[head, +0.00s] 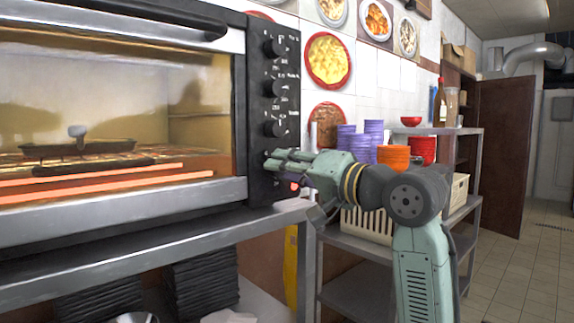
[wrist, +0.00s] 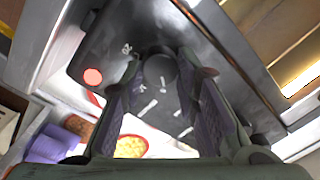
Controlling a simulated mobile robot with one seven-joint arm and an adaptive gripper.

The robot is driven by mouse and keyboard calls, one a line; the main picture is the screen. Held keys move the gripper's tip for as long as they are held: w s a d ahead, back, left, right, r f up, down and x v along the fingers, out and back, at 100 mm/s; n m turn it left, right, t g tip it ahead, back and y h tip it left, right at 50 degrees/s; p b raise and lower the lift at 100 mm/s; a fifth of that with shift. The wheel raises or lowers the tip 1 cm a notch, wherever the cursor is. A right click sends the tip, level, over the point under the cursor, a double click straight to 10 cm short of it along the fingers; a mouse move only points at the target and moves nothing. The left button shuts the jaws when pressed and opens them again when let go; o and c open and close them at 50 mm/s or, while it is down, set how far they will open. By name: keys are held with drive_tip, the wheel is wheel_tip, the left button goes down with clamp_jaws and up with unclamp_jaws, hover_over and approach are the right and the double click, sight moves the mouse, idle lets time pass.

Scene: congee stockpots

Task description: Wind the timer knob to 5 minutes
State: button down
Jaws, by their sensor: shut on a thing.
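The oven's black control panel (head: 287,60) carries a column of dark knobs on the right of its glass door. My gripper (head: 274,158) is at the lowest part of this column, just above the lit red lamp (head: 294,187), and hides the knob there in the head view. In the wrist view, the round dark timer knob (wrist: 159,70) sits between my two padded fingers, and my gripper (wrist: 162,78) is shut on it. White marks show around the knob, but they are too small to read. I cannot tell which mark the knob points to.
The oven (head: 110,215) glows inside, with a tray behind its glass. A metal shelf (head: 460,132) at the right holds purple, orange and red stacked bowls and a cream basket (head: 362,222). Black trays are stacked under the oven. The tiled floor (head: 525,270) at the right is clear.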

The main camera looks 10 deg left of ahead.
drive_tip(key=shift+m, duration=0.5)
drive_tip(key=c, duration=1.2)
unclamp_jaws()
drive_tip(key=shift+c, duration=0.2)
drive_tip(key=shift+d, duration=0.15)
drive_tip(key=v, duration=1.1)
drive_tip(key=shift+s+d, duration=0.25)
drive_tip(key=shift+d, duration=0.1)
drive_tip(key=shift+f, duration=0.1)
